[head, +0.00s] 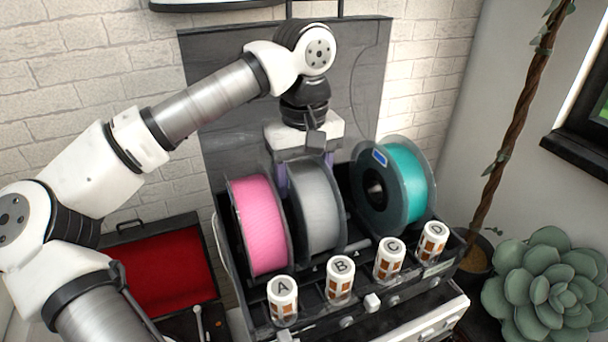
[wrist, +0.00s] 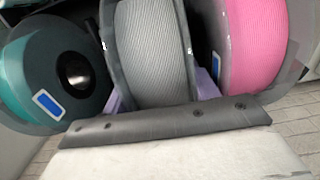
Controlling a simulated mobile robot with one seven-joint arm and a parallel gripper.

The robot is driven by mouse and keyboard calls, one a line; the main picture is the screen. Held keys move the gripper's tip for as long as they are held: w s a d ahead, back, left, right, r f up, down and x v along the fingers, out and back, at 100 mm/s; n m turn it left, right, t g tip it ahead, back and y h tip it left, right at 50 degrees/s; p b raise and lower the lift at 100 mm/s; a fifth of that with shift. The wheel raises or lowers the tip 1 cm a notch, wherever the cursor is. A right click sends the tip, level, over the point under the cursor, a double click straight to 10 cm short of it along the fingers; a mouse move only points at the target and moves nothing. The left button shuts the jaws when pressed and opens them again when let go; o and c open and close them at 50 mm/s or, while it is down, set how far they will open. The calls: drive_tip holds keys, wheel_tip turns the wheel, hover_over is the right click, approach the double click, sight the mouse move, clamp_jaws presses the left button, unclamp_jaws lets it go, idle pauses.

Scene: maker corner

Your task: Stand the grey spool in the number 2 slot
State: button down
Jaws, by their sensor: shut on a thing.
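The grey spool (head: 318,213) stands upright in the black rack (head: 225,245), between the pink spool (head: 258,225) and the teal spool (head: 407,190). My gripper (head: 306,178) comes down from above and is shut on the grey spool, with a purple finger at each side. In the wrist view the grey spool (wrist: 152,45) fills the space between the fingers, the teal spool (wrist: 45,70) is at left and the pink spool (wrist: 250,45) at right. The spool's lower edge is hidden behind the rack front, so I cannot tell whether it rests in a slot. No slot numbers are readable.
The teal spool leans. A red-lined case (head: 160,275) lies at left; a succulent (head: 545,285) is at right. A gap shows between grey and teal spools.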

drive_tip(key=shift+c, duration=1.9)
unclamp_jaws()
wheel_tip(320, 180, up, 14)
drive_tip(key=shift+f+b, duration=0.1)
drive_tip(key=shift+b, duration=0.3)
